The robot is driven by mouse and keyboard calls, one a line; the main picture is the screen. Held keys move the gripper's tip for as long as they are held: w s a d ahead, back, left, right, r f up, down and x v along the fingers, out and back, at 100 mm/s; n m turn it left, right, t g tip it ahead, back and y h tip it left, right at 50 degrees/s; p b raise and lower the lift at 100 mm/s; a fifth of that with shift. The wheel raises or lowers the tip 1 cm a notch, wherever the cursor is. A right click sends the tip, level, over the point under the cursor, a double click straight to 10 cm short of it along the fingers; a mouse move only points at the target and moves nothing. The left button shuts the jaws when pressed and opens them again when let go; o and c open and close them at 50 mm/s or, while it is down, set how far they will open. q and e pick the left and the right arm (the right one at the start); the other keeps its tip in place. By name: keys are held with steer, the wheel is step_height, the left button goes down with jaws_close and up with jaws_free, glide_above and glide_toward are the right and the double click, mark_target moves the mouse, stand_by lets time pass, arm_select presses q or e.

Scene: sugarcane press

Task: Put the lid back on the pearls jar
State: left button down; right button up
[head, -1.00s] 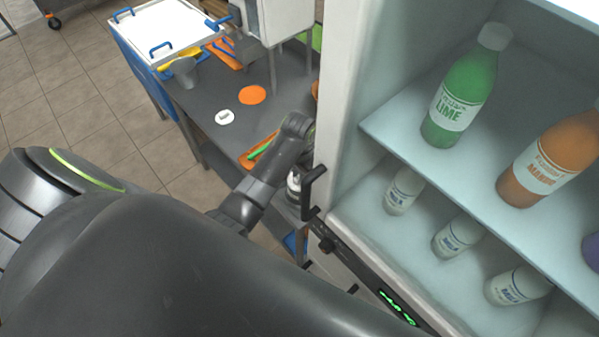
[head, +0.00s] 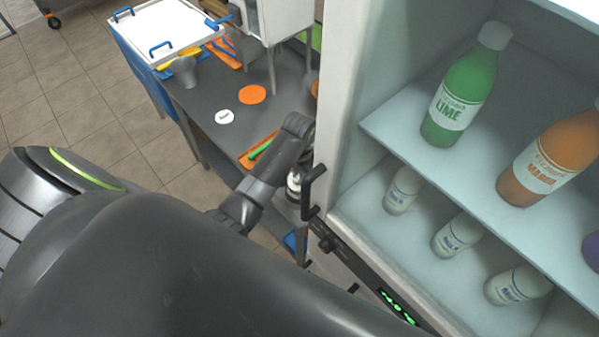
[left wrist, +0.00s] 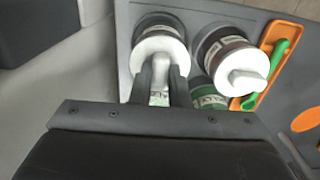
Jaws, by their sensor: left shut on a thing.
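In the left wrist view my left gripper (left wrist: 161,64) is shut on the knob of a white lid (left wrist: 158,45). The lid is over a jar (left wrist: 158,22) with a dark rim; I cannot tell whether it is seated or a little above it. A second jar (left wrist: 212,42) with dark reddish contents and a white knobbed lid (left wrist: 240,68) stands to the right. A green jar (left wrist: 207,96) shows partly below, behind my gripper. The labels are too small to tell which jar holds pearls. My right gripper is not in view.
An orange tray (head: 246,162) with a green-handled tool (head: 262,147) lies near the jars. An orange disc (head: 252,95), a white disc (head: 225,116) and a grey cup (head: 184,72) are on the dark table (head: 205,98). The fridge (head: 340,110) with bottles stands close on the right.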

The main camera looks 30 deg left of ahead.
arm_select(q)
steer(key=c, duration=1.3)
jaws_free()
steer(key=shift+o, duration=0.5)
steer(key=o, duration=0.4)
steer(key=shift+c, duration=0.2)
steer(key=shift+r, duration=3.5)
